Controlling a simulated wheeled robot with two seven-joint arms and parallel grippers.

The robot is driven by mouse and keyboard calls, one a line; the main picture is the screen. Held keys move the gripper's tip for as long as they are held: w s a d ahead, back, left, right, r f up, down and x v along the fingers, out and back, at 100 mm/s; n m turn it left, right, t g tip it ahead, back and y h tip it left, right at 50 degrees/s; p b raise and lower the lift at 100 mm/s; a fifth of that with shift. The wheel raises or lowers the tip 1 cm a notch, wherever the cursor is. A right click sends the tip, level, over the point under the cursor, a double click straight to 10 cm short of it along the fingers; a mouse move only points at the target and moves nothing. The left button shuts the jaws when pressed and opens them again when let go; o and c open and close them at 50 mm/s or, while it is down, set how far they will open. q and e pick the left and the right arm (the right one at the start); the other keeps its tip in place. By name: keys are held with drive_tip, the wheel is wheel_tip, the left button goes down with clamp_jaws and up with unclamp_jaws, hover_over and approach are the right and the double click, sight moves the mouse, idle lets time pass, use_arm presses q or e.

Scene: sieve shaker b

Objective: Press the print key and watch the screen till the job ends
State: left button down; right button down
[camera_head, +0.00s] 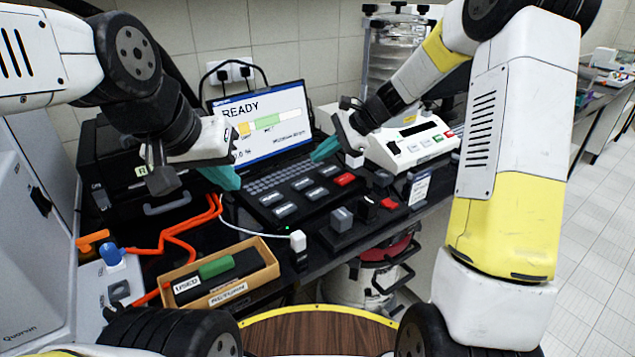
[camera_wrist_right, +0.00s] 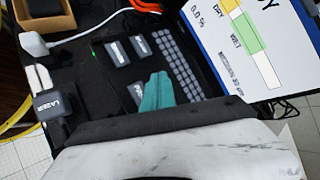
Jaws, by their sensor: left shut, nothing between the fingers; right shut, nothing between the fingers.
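A laptop-like unit has a lit screen (camera_head: 265,125) reading READY, with a yellow, green and white bar below; part of the screen also shows in the right wrist view (camera_wrist_right: 240,45). Below it lies a dark panel with several grey keys (camera_head: 303,184) and a red key (camera_head: 344,179). I cannot read which is the print key. In the right wrist view, one grey key (camera_wrist_right: 134,91) is partly covered by my right gripper (camera_wrist_right: 157,93). My right gripper (camera_head: 325,150) is shut, at the screen's lower right. My left gripper (camera_head: 226,178) is shut, left of the panel.
A white instrument (camera_head: 414,142) stands at the right. A LASER-labelled block (camera_wrist_right: 62,104) shows in the right wrist view. A black case stands at the left.

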sight(320, 193)
drive_tip(key=shift+f, duration=4.1)
drive_tip(key=shift+f, duration=0.1)
drive_tip(key=shift+f, duration=0.3)
drive_tip(key=shift+f, duration=0.5)
drive_tip(key=shift+r, duration=0.9)
drive_tip(key=shift+r, duration=2.55)
